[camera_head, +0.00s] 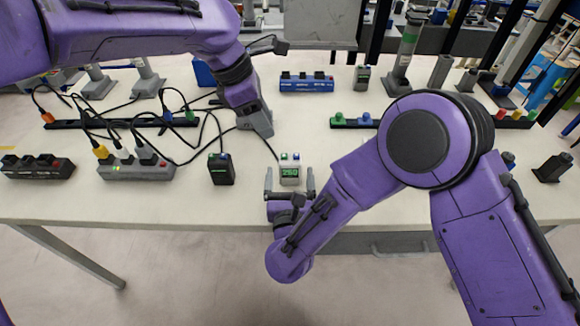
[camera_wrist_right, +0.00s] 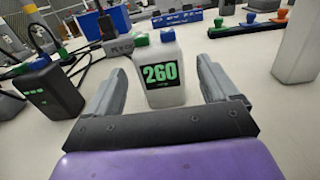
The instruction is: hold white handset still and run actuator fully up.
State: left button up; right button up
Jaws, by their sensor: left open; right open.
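The white handset (camera_head: 290,174) stands upright near the table's front edge, with a green and a blue button on top. Its green display reads 260 in the right wrist view (camera_wrist_right: 161,75). My right gripper (camera_head: 289,184) is open, with one finger on each side of the handset; gaps show between fingers and handset. My left gripper (camera_head: 262,125) is open and points down above the table, behind and left of the handset. Its fingertips are partly hidden by its own body. I cannot tell which device is the actuator.
A black handset (camera_head: 221,170) stands left of the white one. Power strips (camera_head: 136,170) with plugs and loose cables cover the left side. A blue box (camera_head: 307,84), a grey handset (camera_head: 361,78) and a tall column (camera_head: 405,52) stand behind.

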aim_at(290, 161)
jog(key=w, duration=0.5)
jog(key=shift+w, duration=0.35)
jog(key=c, duration=1.1)
pick_arm(q)
grip_shut()
pick_arm(e)
jog(key=shift+c, duration=0.2)
